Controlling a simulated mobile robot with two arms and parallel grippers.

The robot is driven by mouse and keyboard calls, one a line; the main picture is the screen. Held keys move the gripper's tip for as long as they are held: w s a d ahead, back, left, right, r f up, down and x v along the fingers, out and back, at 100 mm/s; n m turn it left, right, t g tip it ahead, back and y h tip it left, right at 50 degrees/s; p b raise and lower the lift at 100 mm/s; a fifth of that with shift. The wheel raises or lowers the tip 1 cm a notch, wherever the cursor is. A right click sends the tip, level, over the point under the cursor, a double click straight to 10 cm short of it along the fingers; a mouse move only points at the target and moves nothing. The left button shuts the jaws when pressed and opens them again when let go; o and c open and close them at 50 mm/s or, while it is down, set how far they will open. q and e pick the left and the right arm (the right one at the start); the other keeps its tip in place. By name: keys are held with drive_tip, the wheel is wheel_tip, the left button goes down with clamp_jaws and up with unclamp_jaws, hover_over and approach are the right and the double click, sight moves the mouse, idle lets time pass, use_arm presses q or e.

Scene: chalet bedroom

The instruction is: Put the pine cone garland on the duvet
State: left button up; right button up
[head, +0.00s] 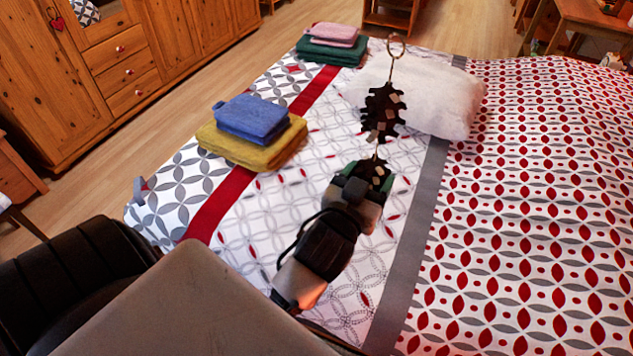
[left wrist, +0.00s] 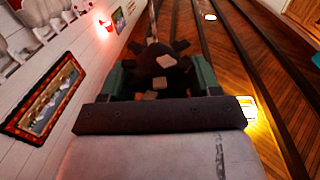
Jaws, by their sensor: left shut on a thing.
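The pine cone garland (head: 383,110) shows as dark brown cones on a cord with a pale ring at its upper end. My left gripper (head: 366,178) is shut on its lower cone, over the patterned duvet (head: 540,200). The upper cone and ring overlap the white pillow or folded blanket in the picture; I cannot tell whether they touch it. In the left wrist view the garland's cone (left wrist: 160,72) sits between the green fingers of my left gripper (left wrist: 160,80). My right gripper is not in view.
A blue towel (head: 252,118) lies on a yellow towel (head: 245,150), left on the bed. Pink and green towels (head: 330,50) are stacked at the far end. A white folded piece (head: 445,98) lies behind the garland. The right side of the duvet is clear.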

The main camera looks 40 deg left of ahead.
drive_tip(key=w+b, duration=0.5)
drive_tip(key=b, duration=0.3)
use_arm(q)
drive_tip(key=w+f+n+y+b, duration=0.1)
drive_tip(key=w+f+y+b, duration=0.1)
drive_tip(key=w+f+b, duration=0.55)
drive_tip(key=s+a+f+b, duration=0.1)
drive_tip(key=a+f+b, duration=0.2)
drive_tip(key=a+f, duration=0.8)
drive_tip(key=shift+a+b, duration=0.4)
drive_tip(key=shift+a, duration=0.1)
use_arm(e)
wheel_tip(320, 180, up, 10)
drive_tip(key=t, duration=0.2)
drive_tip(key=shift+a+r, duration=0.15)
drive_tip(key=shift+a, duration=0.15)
use_arm(q)
drive_tip(key=shift+s, duration=0.15)
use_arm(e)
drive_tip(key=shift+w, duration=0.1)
